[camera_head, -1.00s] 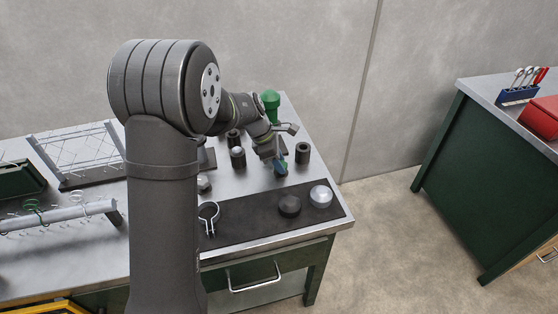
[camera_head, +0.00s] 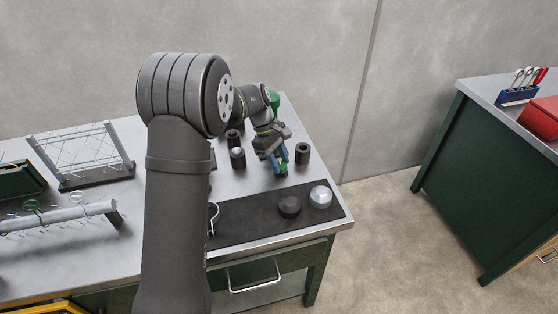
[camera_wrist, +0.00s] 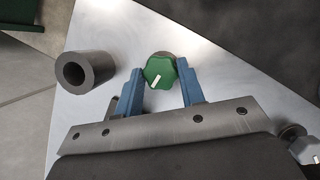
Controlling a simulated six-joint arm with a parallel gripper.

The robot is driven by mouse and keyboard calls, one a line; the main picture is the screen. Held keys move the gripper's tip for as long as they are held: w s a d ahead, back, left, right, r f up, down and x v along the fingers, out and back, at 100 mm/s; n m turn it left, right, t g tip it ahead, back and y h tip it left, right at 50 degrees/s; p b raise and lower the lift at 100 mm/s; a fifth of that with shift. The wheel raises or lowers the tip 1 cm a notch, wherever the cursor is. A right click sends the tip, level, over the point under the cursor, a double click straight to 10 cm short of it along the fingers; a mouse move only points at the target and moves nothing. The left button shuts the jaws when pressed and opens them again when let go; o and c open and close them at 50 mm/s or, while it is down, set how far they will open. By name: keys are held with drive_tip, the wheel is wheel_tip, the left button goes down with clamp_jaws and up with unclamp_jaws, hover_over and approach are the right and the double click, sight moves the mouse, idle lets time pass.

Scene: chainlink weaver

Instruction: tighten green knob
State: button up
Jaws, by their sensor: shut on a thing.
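The green knob (camera_wrist: 159,72) is a lobed cap with a white mark on its top. In the wrist view it sits between the two blue fingers of my gripper (camera_wrist: 158,80), which are shut on its sides. In the head view the green knob (camera_head: 283,168) shows just below the fingertips of my gripper (camera_head: 279,164), low over the bench near the dark mat. A grey post end shows behind the knob in the wrist view. What lies under the knob is mostly hidden.
A dark hollow cylinder (camera_head: 302,153) stands close right of my gripper; it also shows in the wrist view (camera_wrist: 85,72). A dark mat (camera_head: 250,212) holds a black knob (camera_head: 289,206), a clear knob (camera_head: 320,197) and a ring clamp (camera_head: 213,217). Other cylinders stand to the left.

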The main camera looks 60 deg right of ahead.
sight(284, 166)
drive_tip(key=shift+m+y, duration=0.4)
drive_tip(key=shift+m, duration=0.4)
drive_tip(key=o, duration=1)
drive_tip(key=shift+r, duration=0.1)
drive_tip(key=shift+r, duration=0.35)
wheel_tip(284, 166, up, 3)
drive_tip(key=shift+d+r, duration=0.1)
drive_tip(key=s+a+r, duration=0.1)
drive_tip(key=s+r, duration=0.1)
drive_tip(key=s, duration=0.1)
drive_tip(key=s+a+r, duration=0.1)
drive_tip(key=s+r, duration=0.1)
drive_tip(key=s, duration=0.2)
drive_tip(key=s+a+r, duration=0.1)
drive_tip(key=s+r, duration=0.2)
drive_tip(key=s, duration=0.1)
drive_tip(key=shift+s+a, duration=0.1)
drive_tip(key=shift+s, duration=0.05)
